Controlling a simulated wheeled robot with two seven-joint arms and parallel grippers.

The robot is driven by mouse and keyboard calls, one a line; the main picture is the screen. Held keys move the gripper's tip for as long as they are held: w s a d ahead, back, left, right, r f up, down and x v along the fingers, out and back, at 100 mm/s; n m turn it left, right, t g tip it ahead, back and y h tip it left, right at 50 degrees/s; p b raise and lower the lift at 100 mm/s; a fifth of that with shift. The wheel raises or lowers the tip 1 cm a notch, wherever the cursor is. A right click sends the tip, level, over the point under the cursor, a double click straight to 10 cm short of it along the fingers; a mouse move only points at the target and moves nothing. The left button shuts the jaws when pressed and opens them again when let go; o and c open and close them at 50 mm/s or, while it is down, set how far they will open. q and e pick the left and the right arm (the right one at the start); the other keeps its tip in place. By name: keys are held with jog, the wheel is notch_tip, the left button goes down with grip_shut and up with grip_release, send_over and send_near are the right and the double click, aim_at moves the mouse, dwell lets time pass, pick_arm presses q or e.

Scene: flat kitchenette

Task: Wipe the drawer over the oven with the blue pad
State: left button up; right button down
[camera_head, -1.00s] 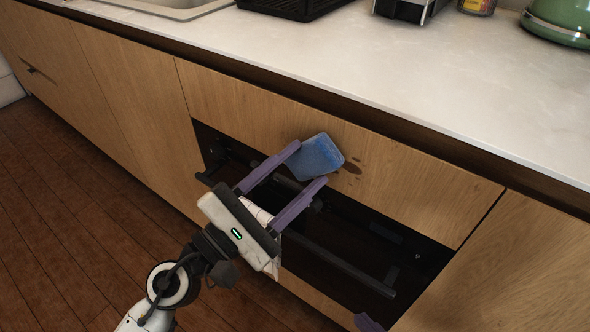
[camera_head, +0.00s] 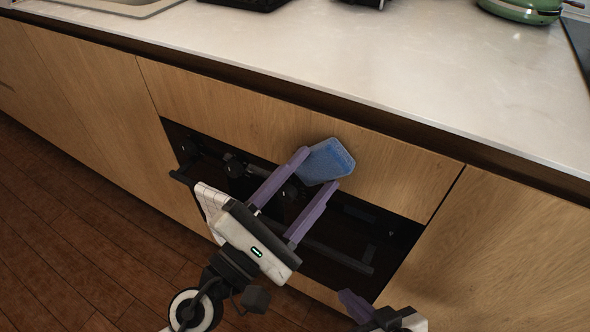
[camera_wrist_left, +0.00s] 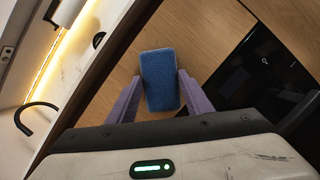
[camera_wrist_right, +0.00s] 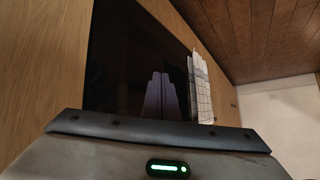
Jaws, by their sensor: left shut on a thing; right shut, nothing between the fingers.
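The blue pad (camera_head: 328,162) is between the fingers of my left gripper (camera_head: 318,170), which is shut on it. The pad is at the wooden drawer front (camera_head: 230,118) over the dark oven (camera_head: 385,225), and seems to touch it. The left wrist view shows the pad (camera_wrist_left: 161,82) between the purple fingers in front of the wood (camera_wrist_left: 200,35). No stain shows on the visible wood; the part behind the pad is hidden. My right gripper (camera_head: 346,296) is low by the oven, shut and empty. Its closed fingers show in the right wrist view (camera_wrist_right: 161,80).
A pale counter (camera_head: 330,60) overhangs the drawer, with a green kettle (camera_head: 520,10) at its back right. A dark oven handle bar (camera_head: 335,258) sticks out below. A checkered towel (camera_wrist_right: 201,90) hangs there. Wooden floor (camera_head: 70,240) lies open at left.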

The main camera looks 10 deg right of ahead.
pick_arm(q)
jog(key=shift+s+d, duration=0.3)
jog(key=shift+d, duration=0.05)
jog(key=shift+w+a+b, duration=0.4)
jog(key=shift+w+a, duration=0.6)
jog(key=shift+a, duration=0.2)
jog(key=shift+w+a+b, duration=0.4)
jog(key=shift+w+a, duration=0.4)
jog(key=shift+a, duration=0.3)
jog(key=shift+w+a+b, duration=0.4)
jog(key=shift+w+a, duration=0.35)
jog(key=shift+a, duration=0.3)
jog(key=shift+s, duration=0.1)
jog(key=s+a, duration=0.1)
jog(key=s, duration=0.1)
jog(key=s+a+b, duration=0.1)
jog(key=s+a, duration=0.1)
jog(key=s, duration=0.1)
jog(key=shift+a, duration=0.2)
